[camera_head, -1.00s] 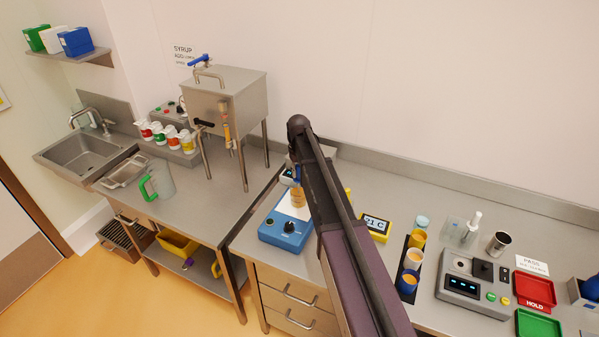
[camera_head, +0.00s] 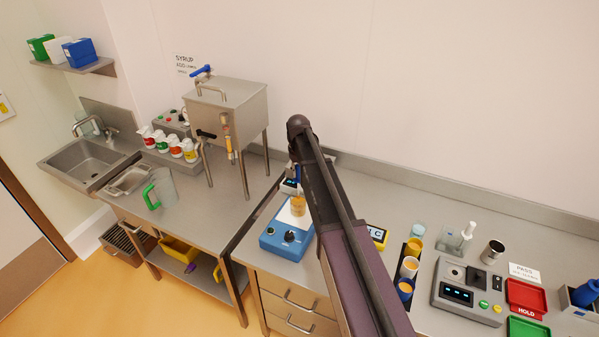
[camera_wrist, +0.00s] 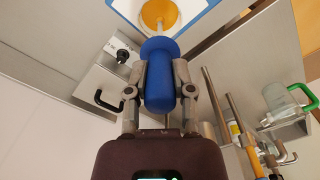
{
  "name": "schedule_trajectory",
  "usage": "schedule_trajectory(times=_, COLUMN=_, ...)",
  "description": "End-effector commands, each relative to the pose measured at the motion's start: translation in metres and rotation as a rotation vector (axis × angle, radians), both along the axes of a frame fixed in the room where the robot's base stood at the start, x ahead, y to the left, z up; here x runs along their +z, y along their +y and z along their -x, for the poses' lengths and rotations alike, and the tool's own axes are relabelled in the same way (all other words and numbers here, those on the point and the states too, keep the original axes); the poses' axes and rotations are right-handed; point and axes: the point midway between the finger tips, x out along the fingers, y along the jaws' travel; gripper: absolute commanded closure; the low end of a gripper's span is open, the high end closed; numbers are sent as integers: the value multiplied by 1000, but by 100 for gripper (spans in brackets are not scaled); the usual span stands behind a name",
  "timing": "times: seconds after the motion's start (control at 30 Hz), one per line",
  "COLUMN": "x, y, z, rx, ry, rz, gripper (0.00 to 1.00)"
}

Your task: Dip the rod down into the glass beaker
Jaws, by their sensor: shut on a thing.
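My gripper (camera_wrist: 160,88) is shut on the blue handle (camera_wrist: 158,75) of the rod. The pale, thin rod (camera_wrist: 160,24) runs from the handle's flared end toward the glass beaker. The beaker (camera_head: 298,206) holds amber liquid and stands on a blue stirrer-like unit (camera_head: 287,240). In the wrist view the beaker (camera_wrist: 148,14) is at the top edge, partly cut off, and the rod overlaps its amber inside. I cannot tell how deep the rod tip is. In the head view my dark arm hides most of the gripper, just above the beaker.
A yellow display unit (camera_head: 378,237) and several cups (camera_head: 409,266) stand right of my arm. A steel hopper (camera_head: 228,107) on legs stands on the left bench.

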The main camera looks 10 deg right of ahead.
Motion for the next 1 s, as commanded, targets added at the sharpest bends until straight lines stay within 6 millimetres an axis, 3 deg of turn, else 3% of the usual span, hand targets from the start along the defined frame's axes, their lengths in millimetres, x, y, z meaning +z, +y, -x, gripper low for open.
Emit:
schedule_trajectory(times=0.03, x=10, y=0, z=0, rx=0, ry=0, rz=0, gripper=100)
schedule_trajectory(times=0.4, x=42, y=0, z=0, rx=0, ry=0, rz=0, gripper=100)
schedule_trajectory(times=1.0, x=39, y=0, z=0, rx=0, ry=0, rz=0, gripper=100)
